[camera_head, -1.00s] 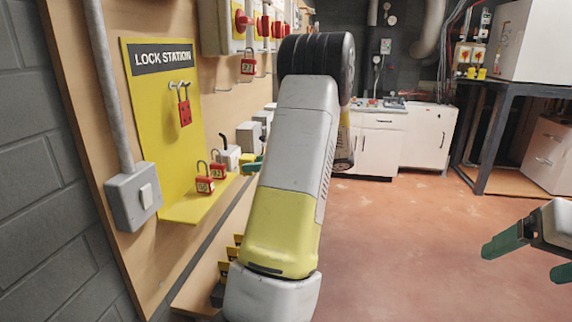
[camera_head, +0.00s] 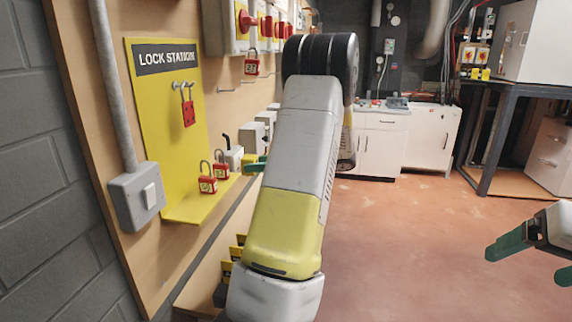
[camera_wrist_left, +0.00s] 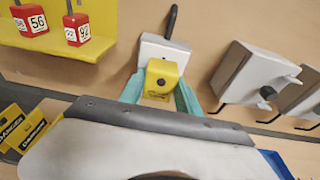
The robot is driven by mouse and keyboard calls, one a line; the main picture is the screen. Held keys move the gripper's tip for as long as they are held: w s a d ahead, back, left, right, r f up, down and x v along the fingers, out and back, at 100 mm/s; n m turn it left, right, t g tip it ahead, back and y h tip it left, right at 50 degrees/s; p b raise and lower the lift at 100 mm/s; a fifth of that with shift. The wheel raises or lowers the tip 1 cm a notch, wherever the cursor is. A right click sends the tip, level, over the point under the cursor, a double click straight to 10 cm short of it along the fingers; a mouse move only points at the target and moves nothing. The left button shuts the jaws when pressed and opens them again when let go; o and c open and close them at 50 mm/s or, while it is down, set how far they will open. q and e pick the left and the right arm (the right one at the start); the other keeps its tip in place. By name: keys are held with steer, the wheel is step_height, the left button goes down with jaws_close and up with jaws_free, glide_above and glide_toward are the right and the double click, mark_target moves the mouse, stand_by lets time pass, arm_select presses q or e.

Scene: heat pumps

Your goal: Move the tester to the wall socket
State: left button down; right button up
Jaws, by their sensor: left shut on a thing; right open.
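The yellow tester (camera_wrist_left: 162,78) is between the teal fingers of my left gripper (camera_wrist_left: 160,92) in the left wrist view. Right behind it is a white wall box (camera_wrist_left: 150,48), which looks like the wall socket, with a black handle-like part above. The tester overlaps the box's lower part; I cannot tell whether they touch. In the head view the white box (camera_head: 233,157) is on the board, and my left gripper's green fingertips (camera_head: 255,166) show beside it, mostly hidden by my arm. My right gripper (camera_head: 536,259) is open and empty at the right edge.
The yellow lock station (camera_head: 150,100) with red padlocks (camera_head: 207,185) is left of the socket. Grey boxes (camera_wrist_left: 253,75) on the board are close to its right. Yellow danger tags (camera_wrist_left: 20,125) are below left. The floor (camera_head: 410,250) is clear.

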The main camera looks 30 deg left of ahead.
arm_select(q)
steer(key=shift+s+a, duration=0.2)
steer(key=shift+a, duration=0.4)
stand_by(1.1)
steer(key=c, duration=1)
jaws_free()
steer(key=shift+o, duration=0.2)
steer(key=shift+d, duration=0.1)
steer(key=f+v, duration=0.2)
steer(key=v, duration=1.1)
steer(key=shift+w+d+f, duration=0.15)
steer(key=shift+d+f, duration=0.1)
steer(key=shift+d, duration=0.25)
